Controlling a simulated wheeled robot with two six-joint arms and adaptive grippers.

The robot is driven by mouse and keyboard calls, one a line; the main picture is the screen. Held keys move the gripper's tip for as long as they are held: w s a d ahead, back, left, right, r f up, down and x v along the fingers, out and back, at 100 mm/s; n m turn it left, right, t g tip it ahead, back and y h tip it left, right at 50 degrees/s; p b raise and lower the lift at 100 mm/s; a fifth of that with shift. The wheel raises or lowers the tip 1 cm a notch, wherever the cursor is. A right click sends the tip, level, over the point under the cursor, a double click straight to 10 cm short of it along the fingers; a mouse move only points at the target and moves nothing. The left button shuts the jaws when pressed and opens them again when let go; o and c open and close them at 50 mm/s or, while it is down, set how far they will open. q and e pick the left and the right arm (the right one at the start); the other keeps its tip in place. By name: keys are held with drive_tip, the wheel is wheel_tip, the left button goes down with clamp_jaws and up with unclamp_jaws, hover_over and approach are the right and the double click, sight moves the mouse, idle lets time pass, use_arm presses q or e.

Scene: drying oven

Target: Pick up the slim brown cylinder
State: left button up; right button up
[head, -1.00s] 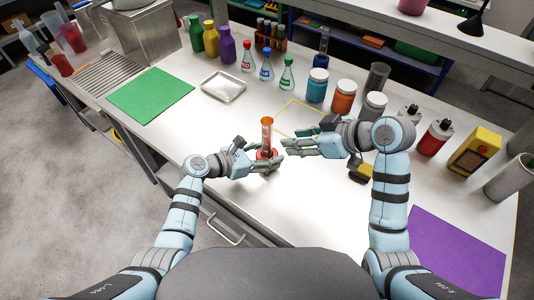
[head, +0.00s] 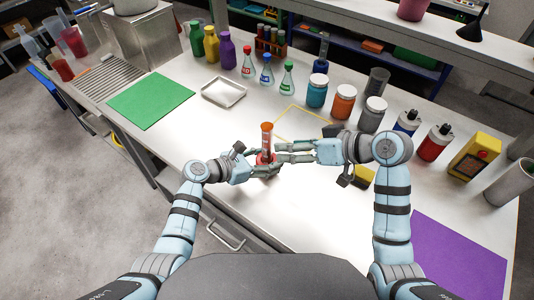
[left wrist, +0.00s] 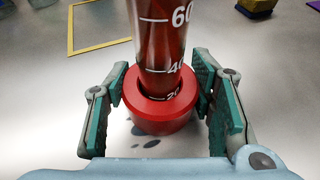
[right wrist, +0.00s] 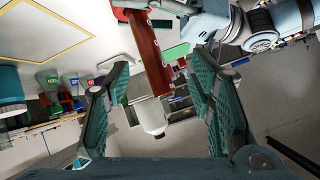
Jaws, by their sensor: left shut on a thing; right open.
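The slim brown cylinder (head: 267,138) is a tall upright tube of dark red-brown with white marks and a red base. My left gripper (head: 263,167) is shut on it low down, with its fingers on both sides of the red base (left wrist: 163,118) in the left wrist view. I cannot tell whether the base touches the table. My right gripper (head: 281,154) is open at the cylinder's right side. In the right wrist view the tube (right wrist: 150,55) shows between and beyond its open fingers (right wrist: 165,90).
A yellow outlined square (head: 298,122) lies just behind the cylinder. Jars, including an orange one (head: 343,102), stand to the back right. A metal tray (head: 224,93) and a green mat (head: 150,98) lie to the left. A purple mat (head: 455,250) lies front right. The front middle is clear.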

sight(272, 135)
drive_tip(key=w+a+m+t+y, duration=0.1)
drive_tip(key=w+a+m, duration=0.1)
drive_tip(key=m, duration=0.8)
drive_tip(key=w+a+m+t+y, duration=0.2)
drive_tip(key=m, duration=0.9)
drive_tip(key=w+a+f+m+t+y, duration=0.1)
drive_tip(key=w+a+m+y, duration=0.1)
drive_tip(key=m, duration=0.9)
drive_tip(key=shift+a+t, duration=0.25)
drive_tip(key=shift+t, duration=0.05)
clamp_jaws()
